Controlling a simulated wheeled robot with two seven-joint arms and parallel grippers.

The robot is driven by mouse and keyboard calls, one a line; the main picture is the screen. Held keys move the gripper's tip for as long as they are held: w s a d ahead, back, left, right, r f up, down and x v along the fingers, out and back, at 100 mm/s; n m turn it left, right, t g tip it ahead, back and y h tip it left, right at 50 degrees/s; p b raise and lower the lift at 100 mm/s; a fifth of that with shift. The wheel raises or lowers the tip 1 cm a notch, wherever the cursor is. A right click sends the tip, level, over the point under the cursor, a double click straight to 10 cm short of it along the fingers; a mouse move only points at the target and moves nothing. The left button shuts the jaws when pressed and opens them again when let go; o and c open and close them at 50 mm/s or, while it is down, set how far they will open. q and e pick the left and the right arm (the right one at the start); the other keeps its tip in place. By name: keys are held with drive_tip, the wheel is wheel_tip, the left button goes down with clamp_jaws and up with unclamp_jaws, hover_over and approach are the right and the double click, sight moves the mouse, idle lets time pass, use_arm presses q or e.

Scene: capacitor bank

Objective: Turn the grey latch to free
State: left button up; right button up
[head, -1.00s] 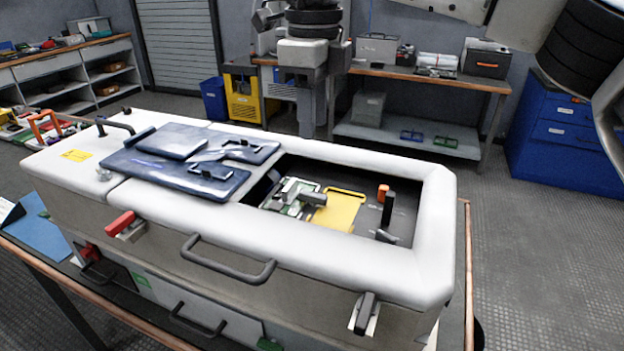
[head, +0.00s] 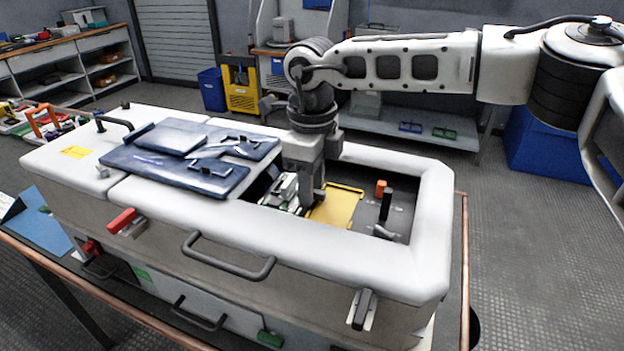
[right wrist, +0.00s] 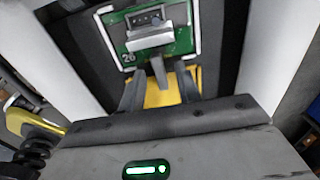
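The grey latch (right wrist: 160,72) is a short grey bar on a grey block (right wrist: 150,40), mounted on a green board (right wrist: 185,42) inside the machine's opening. In the right wrist view, the two dark fingers of my right gripper (right wrist: 160,92) are apart, one on each side of the bar's near end. I cannot tell whether they touch it. In the head view my right gripper (head: 311,202) points down into the opening and hides most of the latch; the green board's edge (head: 283,192) shows beside it. My left gripper is not in view.
The opening has a thick white rim (head: 330,250). Inside are a yellow plate (head: 338,207), an orange knob (head: 380,187) and a black upright lever (head: 386,205). A dark blue cover (head: 185,160) lies left of the opening. A red handle (head: 122,221) and another grey lever (head: 362,308) sit on the front.

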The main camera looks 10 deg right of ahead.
clamp_jaws()
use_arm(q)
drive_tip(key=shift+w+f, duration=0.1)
use_arm(e)
drive_tip(key=shift+n, duration=0.3)
drive_tip(key=n+b, duration=0.1)
drive_tip(key=n, duration=0.1)
drive_tip(key=shift+n, duration=0.3)
drive_tip(key=n, duration=0.3)
drive_tip(key=shift+n+b, duration=0.35)
drive_tip(key=shift+n, duration=0.05)
drive_tip(key=n, duration=0.4)
drive_tip(key=shift+b, duration=0.3)
drive_tip(key=n, duration=0.4)
drive_tip(key=shift+r+n, duration=0.1)
drive_tip(key=shift+n, duration=0.2)
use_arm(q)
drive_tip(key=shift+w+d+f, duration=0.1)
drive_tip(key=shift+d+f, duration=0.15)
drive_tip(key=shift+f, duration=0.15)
use_arm(e)
drive_tip(key=shift+n, duration=1.1)
